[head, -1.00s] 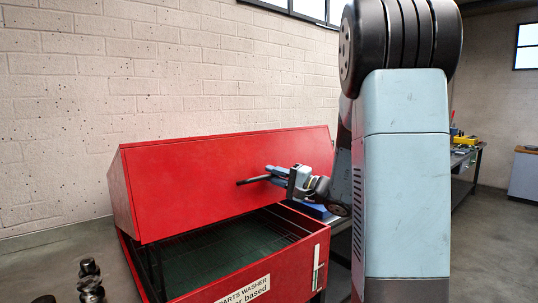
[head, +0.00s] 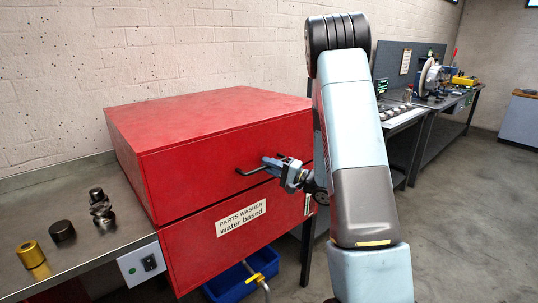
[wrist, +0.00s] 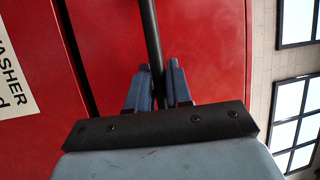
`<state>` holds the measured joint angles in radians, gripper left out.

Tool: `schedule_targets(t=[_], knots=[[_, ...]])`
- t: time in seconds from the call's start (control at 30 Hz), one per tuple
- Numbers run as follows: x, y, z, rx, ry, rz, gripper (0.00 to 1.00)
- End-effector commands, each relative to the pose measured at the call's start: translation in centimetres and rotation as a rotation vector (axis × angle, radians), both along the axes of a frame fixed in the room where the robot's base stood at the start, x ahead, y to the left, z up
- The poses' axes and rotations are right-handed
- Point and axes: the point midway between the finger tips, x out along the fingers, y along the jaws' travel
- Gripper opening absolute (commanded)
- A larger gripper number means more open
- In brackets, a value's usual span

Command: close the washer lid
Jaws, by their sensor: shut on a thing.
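The red washer lid (head: 220,150) is down over the red washer body (head: 205,250) in the head view. A thin dark seam shows between them at the front. A black bar handle (head: 252,169) is on the lid's front face. My gripper (head: 268,163) is at the right part of this handle. In the wrist view, the blue fingers of my gripper (wrist: 158,85) are on both sides of the dark handle bar (wrist: 151,40) and shut on it. The bar between the fingers is partly hidden.
A steel bench (head: 110,250) on the left holds a brass cylinder (head: 30,255), a black cylinder (head: 62,232) and a dark stepped part (head: 103,212). A blue bin (head: 235,283) is below the washer. Workbenches (head: 432,105) stand behind my arm. Floor at right is clear.

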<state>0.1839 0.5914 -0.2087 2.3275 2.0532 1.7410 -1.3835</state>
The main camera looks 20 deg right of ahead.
Motion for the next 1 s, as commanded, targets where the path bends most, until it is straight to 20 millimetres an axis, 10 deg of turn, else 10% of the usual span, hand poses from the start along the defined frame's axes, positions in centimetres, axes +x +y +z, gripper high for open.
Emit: schedule_targets(t=[0.77, 0.8, 1.0], knots=[[0.3, 0.4, -3.2, -0.003, 0.017, 0.002, 0.00], [0.3, 0.4, -3.2, -0.003, 0.017, 0.003, 0.25], [0.3, 0.5, -3.1, -0.003, 0.014, 0.003, 0.25]])
